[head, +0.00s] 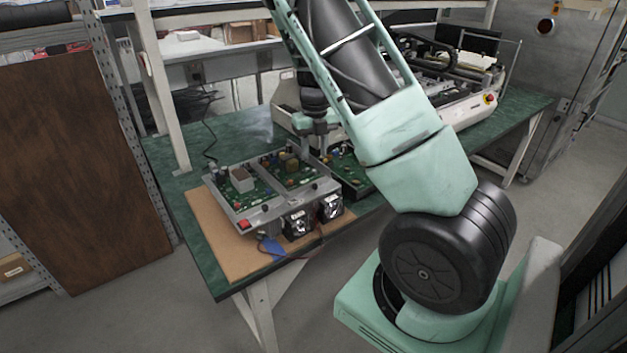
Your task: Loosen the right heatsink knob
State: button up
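A grey metal test unit (262,207) with an open top and green circuit boards stands on the bench. Two black fan-and-heatsink blocks are on its front face, the left one (298,222) and the right one (331,207). The knob of the right heatsink is too small to make out for certain. My gripper (321,150) points down over the back right part of the unit, behind the right heatsink as seen here. Its fingers are small and dark, and I cannot tell whether they are open or touching anything. My arm covers part of the bench behind it.
The unit rests on a brown board (215,238) on the green bench top (185,155). Another circuit board in a tray (350,178) lies close on the right. A larger machine (465,105) stands behind. A blue piece (272,247) and thin wires lie at the front edge.

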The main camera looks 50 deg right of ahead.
aim_at(315, 185)
notch_tip(315, 185, down, 10)
jog(key=shift+f, duration=0.25)
